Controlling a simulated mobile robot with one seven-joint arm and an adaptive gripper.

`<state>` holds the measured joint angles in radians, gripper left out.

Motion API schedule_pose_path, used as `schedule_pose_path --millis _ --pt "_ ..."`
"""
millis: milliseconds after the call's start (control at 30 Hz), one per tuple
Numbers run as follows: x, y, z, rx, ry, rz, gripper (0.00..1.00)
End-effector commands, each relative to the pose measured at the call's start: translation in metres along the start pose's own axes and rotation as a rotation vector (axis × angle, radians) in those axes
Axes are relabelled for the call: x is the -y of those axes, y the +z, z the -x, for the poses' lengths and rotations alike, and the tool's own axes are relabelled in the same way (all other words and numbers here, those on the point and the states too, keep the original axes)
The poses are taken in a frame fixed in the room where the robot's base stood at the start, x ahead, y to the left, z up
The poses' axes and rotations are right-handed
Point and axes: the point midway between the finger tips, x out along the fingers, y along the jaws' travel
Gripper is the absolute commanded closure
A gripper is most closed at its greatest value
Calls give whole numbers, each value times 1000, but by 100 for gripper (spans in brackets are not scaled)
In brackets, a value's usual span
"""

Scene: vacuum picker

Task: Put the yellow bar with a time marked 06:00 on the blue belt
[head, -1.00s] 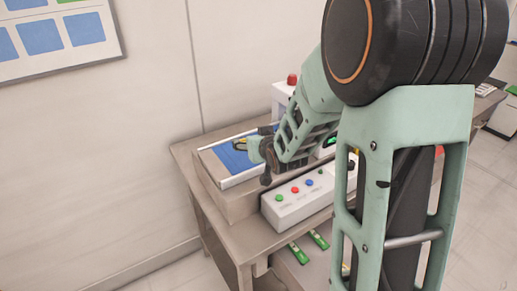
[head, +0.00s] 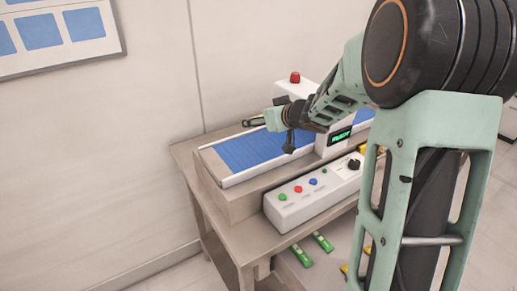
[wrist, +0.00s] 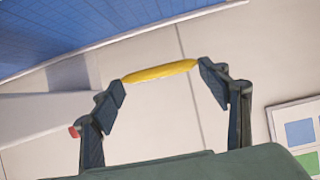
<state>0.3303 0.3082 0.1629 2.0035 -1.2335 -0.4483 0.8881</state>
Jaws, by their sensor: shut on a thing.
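The yellow bar (wrist: 160,71) spans between the fingertips of my gripper (wrist: 165,86) in the wrist view. My gripper is shut on it. No marked time can be read on the bar. In the head view my gripper (head: 256,122) is raised near the back edge of the blue belt (head: 250,154), close to the wall, and the bar is too small to make out. The belt also shows at the top left of the wrist view (wrist: 70,28), apart from the bar.
A white control box (head: 310,192) with coloured buttons stands in front of the belt. A white housing with a green display (head: 340,135) and a red button (head: 295,77) spans the belt at right. Green bars (head: 302,255) lie lower in front. A wall is behind.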

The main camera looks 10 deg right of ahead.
Motion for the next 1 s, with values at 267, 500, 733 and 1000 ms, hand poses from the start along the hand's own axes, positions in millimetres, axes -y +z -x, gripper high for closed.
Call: schedule_pose_path --millis 267,500,733,1000 --pt "0 39 -21 2 -1 -1 52" --pt "0 71 -38 4 -1 -2 52" --pt "0 83 -45 1 0 1 52" --pt "0 84 -46 1 0 0 52"
